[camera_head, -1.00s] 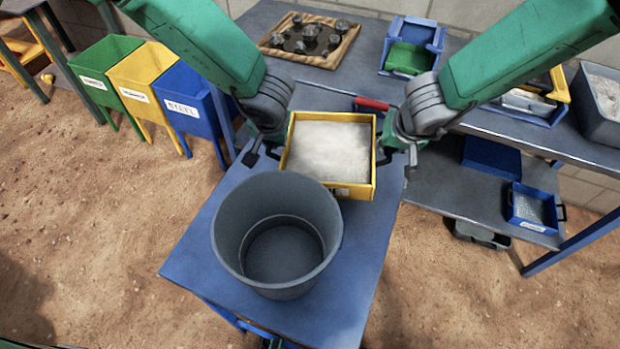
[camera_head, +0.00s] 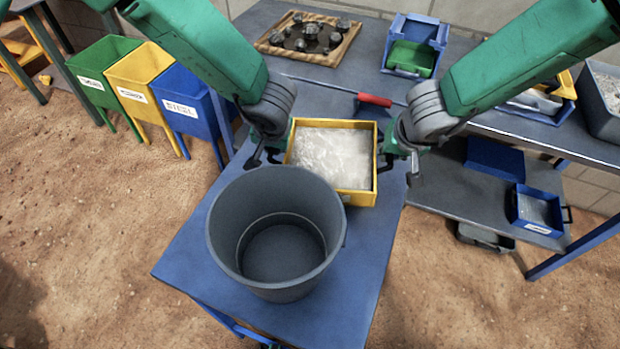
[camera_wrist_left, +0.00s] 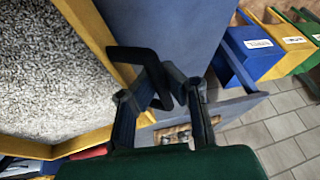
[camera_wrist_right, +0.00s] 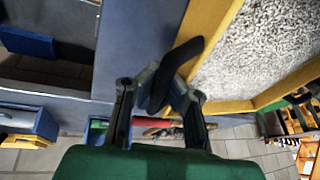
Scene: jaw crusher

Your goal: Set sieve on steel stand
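The sieve (camera_head: 361,197) is a yellow square frame filled with pale grey grains, with a black handle on each side. It is just behind a large grey bucket (camera_head: 226,235). My left gripper (camera_wrist_left: 162,92) is closed around the left handle (camera_wrist_left: 132,60), and my right gripper (camera_wrist_right: 163,90) around the right handle (camera_wrist_right: 180,58). The sieve looks level; I cannot tell its height above the table. A blue bin on legs (camera_head: 186,92) with a label reading STEEL stands at the left. I cannot clearly identify the steel stand.
The bucket stands on a blue-grey table (camera_head: 365,250), bare at its front right. On the rear bench are a wooden tray (camera_head: 265,43) of dark parts, a blue-and-green container (camera_head: 412,57) and a red-handled tool (camera_head: 374,99). Yellow (camera_head: 138,70) and green (camera_head: 102,66) bins stand left.

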